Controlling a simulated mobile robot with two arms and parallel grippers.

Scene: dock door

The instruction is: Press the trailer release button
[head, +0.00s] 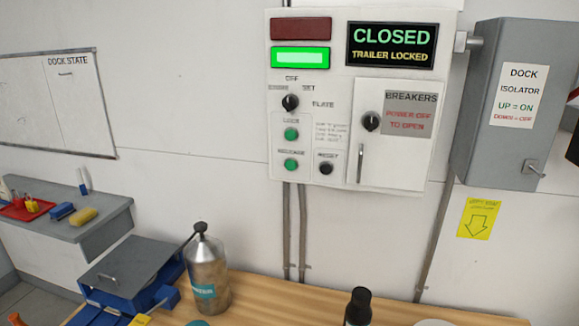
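The white control panel (346,185) is on the wall at upper middle in the head view. The green round release button (291,165) is at its lower left, under a small label that seems to read RELEASE. A similar green lock button (291,134) is just above it. A black reset button (326,168) is to its right. The display (392,45) reads CLOSED and TRAILER LOCKED. The green lamp (300,57) is lit and the red lamp (301,29) is dark. Neither of my grippers shows, and nothing covers the release button.
A wooden bench (270,297) lies below the panel. On it are a metal canister (208,270), a blue box with grey lid (130,270) and a dark bottle (358,308). A grey isolator box (500,130) is at right. The wall before the panel is clear.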

